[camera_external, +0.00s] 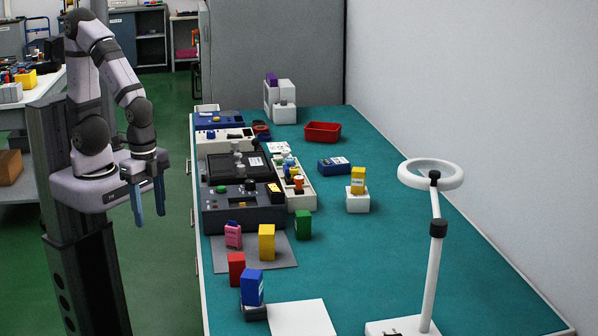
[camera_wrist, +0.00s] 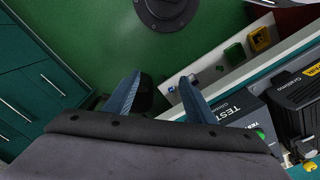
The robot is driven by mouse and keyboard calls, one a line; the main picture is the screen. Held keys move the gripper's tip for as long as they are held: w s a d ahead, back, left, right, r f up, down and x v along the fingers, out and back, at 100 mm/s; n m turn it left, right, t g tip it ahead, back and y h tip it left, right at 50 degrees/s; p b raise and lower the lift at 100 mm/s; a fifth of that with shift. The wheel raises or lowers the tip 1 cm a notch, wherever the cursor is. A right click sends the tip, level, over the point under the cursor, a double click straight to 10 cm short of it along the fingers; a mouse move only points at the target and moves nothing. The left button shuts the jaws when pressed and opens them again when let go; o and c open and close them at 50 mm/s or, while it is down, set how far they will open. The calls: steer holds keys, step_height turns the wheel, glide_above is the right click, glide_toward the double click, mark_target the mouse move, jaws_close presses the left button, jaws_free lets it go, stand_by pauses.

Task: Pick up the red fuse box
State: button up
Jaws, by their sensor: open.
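The red fuse box (camera_external: 236,269) stands upright near the front left edge of the teal bench in the external view. It is just left of and behind a blue box (camera_external: 252,287). My gripper (camera_external: 149,208) hangs over the green floor, left of the bench, with its blue fingers pointing down. It is well apart from the red fuse box. In the wrist view my gripper (camera_wrist: 159,84) shows two spread fingers with nothing between them. I do not see the red fuse box in the wrist view.
A pink box (camera_external: 233,235), a yellow box (camera_external: 267,242) and a green box (camera_external: 303,224) stand behind the red box. Dark test equipment (camera_external: 243,208) lines the bench's left side. A white lamp (camera_external: 437,260) stands at front right.

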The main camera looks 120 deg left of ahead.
mark_target(236, 256)
steer(key=w+d+n+t+h+b, duration=0.1)
steer(key=w+d+n+h, duration=0.2)
steer(key=w+n, duration=0.4)
steer(key=w+d+n+t+h+b, duration=0.1)
steer(key=w+d+n+h, duration=0.3)
steer(key=n, duration=0.4)
steer(key=w+a+r+n+t, duration=0.1)
steer(key=w+a+n+t, duration=0.1)
steer(key=w+n, duration=0.2)
steer(key=w+a+n+t+h+b, duration=0.1)
steer(key=w+a+n+t, duration=0.1)
steer(key=w, duration=0.5)
steer(key=w+a+r+n+t, duration=0.1)
steer(key=w+a+n+t, duration=0.1)
steer(key=w+n, duration=0.3)
steer(key=shift+w+a+r+n+t+h, duration=0.1)
steer(key=shift+a+r+n+t+h, duration=0.15)
steer(key=shift+a, duration=0.15)
steer(key=shift+w+a+r+n+t+h, duration=0.15)
steer(key=shift+a+n, duration=0.1)
steer(key=shift+a, duration=0.15)
steer(key=shift+f+p+x, duration=0.2)
steer(key=shift+p+x, duration=0.75)
steer(key=shift+x, duration=2.7)
steer(key=shift+s, duration=0.2)
